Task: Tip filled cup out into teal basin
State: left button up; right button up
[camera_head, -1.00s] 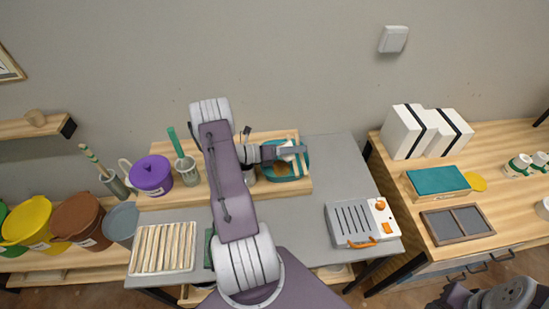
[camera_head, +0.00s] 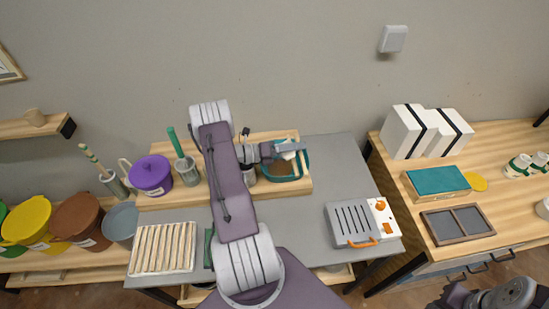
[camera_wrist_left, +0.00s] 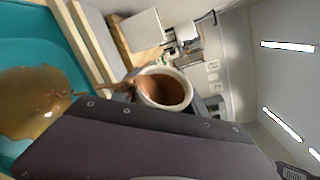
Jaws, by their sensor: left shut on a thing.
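My left gripper (camera_head: 290,149) is shut on the filled cup (camera_wrist_left: 185,88), a white-rimmed cup with brown liquid inside. The cup is tipped over on its side above the teal basin. The left wrist view shows a brown stream (camera_wrist_left: 100,87) running from its mouth toward the basin. The teal basin (camera_head: 305,163) stands on the wooden board, partly hidden by my left gripper. Its teal wall (camera_wrist_left: 55,35) also shows in the left wrist view, with a brown pool (camera_wrist_left: 32,105) inside. My right arm's end is at the bottom right; its fingers cannot be made out.
A purple lidded pot (camera_head: 151,175) and a tool jar (camera_head: 187,170) stand left of my arm. A slatted tray (camera_head: 163,248) and a grey box with an orange handle (camera_head: 352,224) lie on the grey table, with free room between basin and box.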

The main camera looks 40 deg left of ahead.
pick_arm(q)
jog(key=shift+a+r+n+t+h+b, duration=0.1)
jog(key=shift+r+n+t+h+b, duration=0.3)
jog(key=shift+n, duration=0.9)
dwell(0.4)
jog(key=shift+a+r, duration=0.1)
jog(key=shift+r, duration=0.1)
jog(key=shift+w+a+r+n+t, duration=0.15)
jog(key=shift+a+r+n+t, duration=0.35)
jog(key=shift+a+r+n, duration=0.45)
jog(key=shift+d, duration=0.15)
jog(key=shift+d+f+n, duration=0.1)
jog(key=shift+d+n, duration=0.1)
jog(key=shift+n, duration=0.05)
jog(key=shift+f, duration=0.15)
